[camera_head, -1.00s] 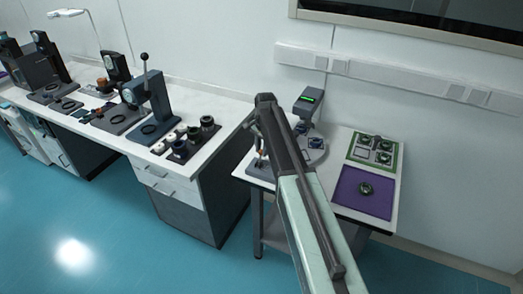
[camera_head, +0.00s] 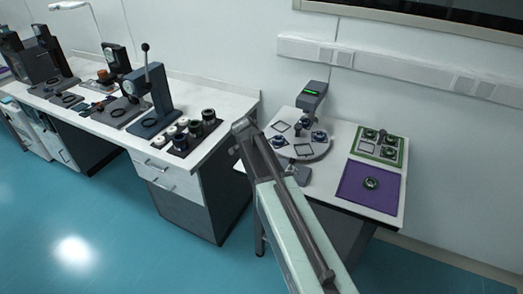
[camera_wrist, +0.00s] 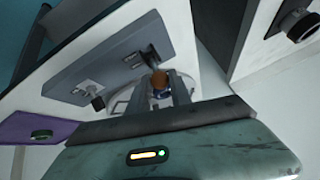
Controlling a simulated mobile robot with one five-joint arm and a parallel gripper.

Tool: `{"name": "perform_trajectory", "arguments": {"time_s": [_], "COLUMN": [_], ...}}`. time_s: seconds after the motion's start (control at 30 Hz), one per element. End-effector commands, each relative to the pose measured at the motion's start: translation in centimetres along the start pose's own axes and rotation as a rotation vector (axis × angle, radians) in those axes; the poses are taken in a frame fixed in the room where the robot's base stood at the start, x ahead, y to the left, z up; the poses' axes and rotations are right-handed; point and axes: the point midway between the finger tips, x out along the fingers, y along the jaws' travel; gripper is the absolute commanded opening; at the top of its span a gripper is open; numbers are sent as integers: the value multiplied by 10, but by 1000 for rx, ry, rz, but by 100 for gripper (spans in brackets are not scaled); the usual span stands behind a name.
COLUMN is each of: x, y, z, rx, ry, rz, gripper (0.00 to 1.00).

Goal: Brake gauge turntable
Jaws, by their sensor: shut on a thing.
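The gauge turntable is a round grey disc (camera_head: 318,150) on the right-hand table, carrying dark lens-like parts and square frames. A grey block (camera_head: 298,174) sits at the disc's front edge, partly behind my arm. In the wrist view, my gripper (camera_wrist: 161,94) is shut around a small part with a brown round knob (camera_wrist: 159,80), probably the brake lever, in front of the pale disc. The lower part of the knob's stem is hard to make out. In the head view my arm hides the gripper tips.
A purple mat (camera_head: 352,196) with a dark ring and a green-edged tray (camera_head: 362,148) lie right of the turntable. The long bench (camera_head: 227,110) on the left holds presses and a dark tray (camera_head: 178,149) of small cylinders. A gap separates the two tables.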

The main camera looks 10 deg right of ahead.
Motion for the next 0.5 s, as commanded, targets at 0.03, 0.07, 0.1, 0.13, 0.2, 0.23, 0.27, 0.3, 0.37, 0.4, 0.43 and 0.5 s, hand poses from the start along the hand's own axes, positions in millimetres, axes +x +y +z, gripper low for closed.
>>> {"name": "perform_trajectory", "arguments": {"time_s": [0.03,0.07,0.1,0.13,0.2,0.23,0.27,0.3,0.37,0.4,0.43,0.5], "x": [4,4,3,3,2,2,2,1,1,0,0,0], "y": [6,6,7,8,8,8,9,9,9,10,10,10], "z": [11,13,15,16,20,21,22,24,26,27,28,29], "rx": [-5,-6,-8,-10,-14,-14,-17,-18,-20,-21,-22,-23], "ry": [39,65,98,122,176,198,219,245,280,302,318,349], "rz": [-10,-17,-25,-32,-46,-53,-57,-64,-74,-80,-83,-91], "gripper": [0,0,0,0,0,0,0,0,0,0,0,0]}}
